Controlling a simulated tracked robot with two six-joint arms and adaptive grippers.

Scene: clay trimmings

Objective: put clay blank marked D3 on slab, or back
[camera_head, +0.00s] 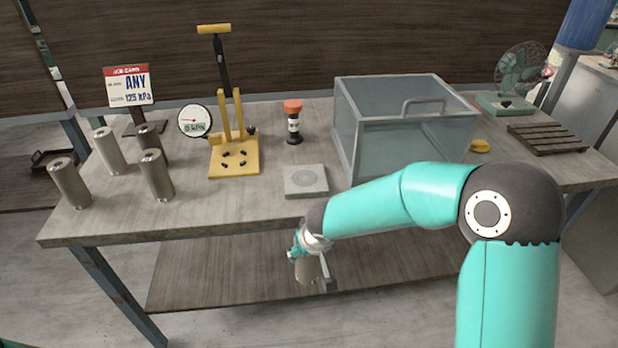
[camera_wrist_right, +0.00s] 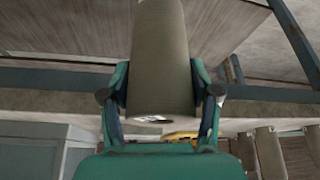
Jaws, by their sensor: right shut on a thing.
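My right gripper (camera_head: 312,256) is shut on a grey-brown clay blank (camera_head: 306,270) and holds it in front of the table's front edge, below the tabletop level. In the right wrist view the same blank (camera_wrist_right: 160,50) stands between the two fingers, with a small mark on its end that I cannot read. My left gripper is not in view.
A yellow press (camera_head: 234,160) with a round gauge (camera_head: 195,121) stands behind the slab's left. A card (camera_head: 129,86) reads "ANY" and "125 kPa".

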